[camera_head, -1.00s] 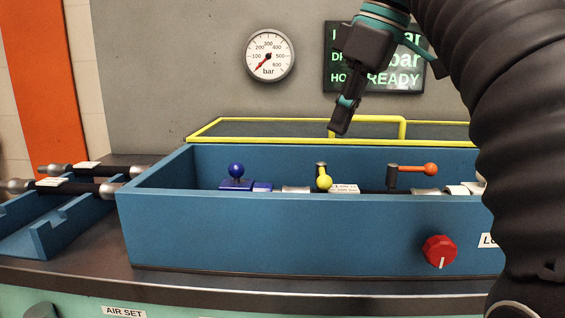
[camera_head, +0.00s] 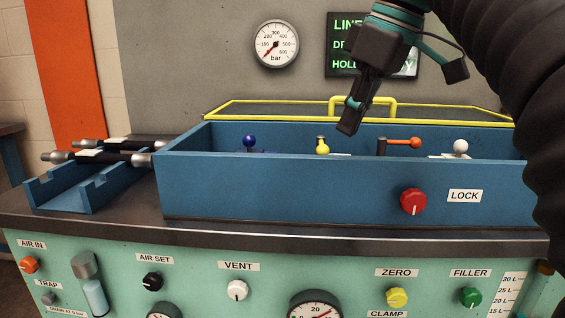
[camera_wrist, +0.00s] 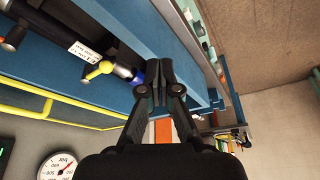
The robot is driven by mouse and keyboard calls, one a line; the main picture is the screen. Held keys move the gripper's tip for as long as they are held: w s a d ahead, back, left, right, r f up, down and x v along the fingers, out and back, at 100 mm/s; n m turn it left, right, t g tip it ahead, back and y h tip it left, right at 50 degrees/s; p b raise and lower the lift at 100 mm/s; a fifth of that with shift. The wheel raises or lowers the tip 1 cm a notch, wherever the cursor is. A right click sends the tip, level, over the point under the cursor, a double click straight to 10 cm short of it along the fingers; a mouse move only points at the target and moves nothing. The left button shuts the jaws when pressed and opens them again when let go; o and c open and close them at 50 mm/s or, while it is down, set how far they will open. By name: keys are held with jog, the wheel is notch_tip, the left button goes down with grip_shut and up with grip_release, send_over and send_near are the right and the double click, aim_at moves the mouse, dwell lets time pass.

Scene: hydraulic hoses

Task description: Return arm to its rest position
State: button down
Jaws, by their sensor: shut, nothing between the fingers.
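My gripper (camera_head: 350,118) hangs in the air above the blue trough (camera_head: 290,190), in front of the yellow-framed cover, with its fingers pointing down. It is shut and empty. In the wrist view my gripper (camera_wrist: 157,75) also shows with its fingertips together and nothing between them. Inside the trough stand a blue ball knob (camera_head: 249,141), a yellow lever (camera_head: 322,147), an orange lever (camera_head: 404,143) and a white ball knob (camera_head: 460,146). My gripper is apart from all of them. The trough's floor is hidden behind its front wall.
A yellow-edged cover (camera_head: 290,104) lies behind the trough. Hoses (camera_head: 95,156) rest on a blue rack at the left. The front panel carries a red LOCK knob (camera_head: 413,201), a VENT knob (camera_head: 237,290) and others. A pressure gauge (camera_head: 275,44) and a green-text screen (camera_head: 345,30) are behind.

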jog(key=s+d+f+m+t+h, duration=0.1)
jog(key=s+d+f+m, duration=0.1)
jog(key=f, duration=0.9)
jog(key=s+d+f+m+t+h, duration=0.1)
jog(key=s+f+m, duration=0.4)
jog(key=f, duration=0.7)
jog(key=s+d+f+m+t+h, duration=0.1)
jog(key=s+f, duration=0.4)
jog(key=f, duration=0.6)
jog(key=d+m, duration=0.1)
jog(key=m, duration=0.1)
jog(key=shift+s+d+f+m, duration=0.15)
jog(key=shift+d+m, duration=0.15)
jog(key=shift+d, duration=0.1)
jog(key=shift+s, duration=0.1)
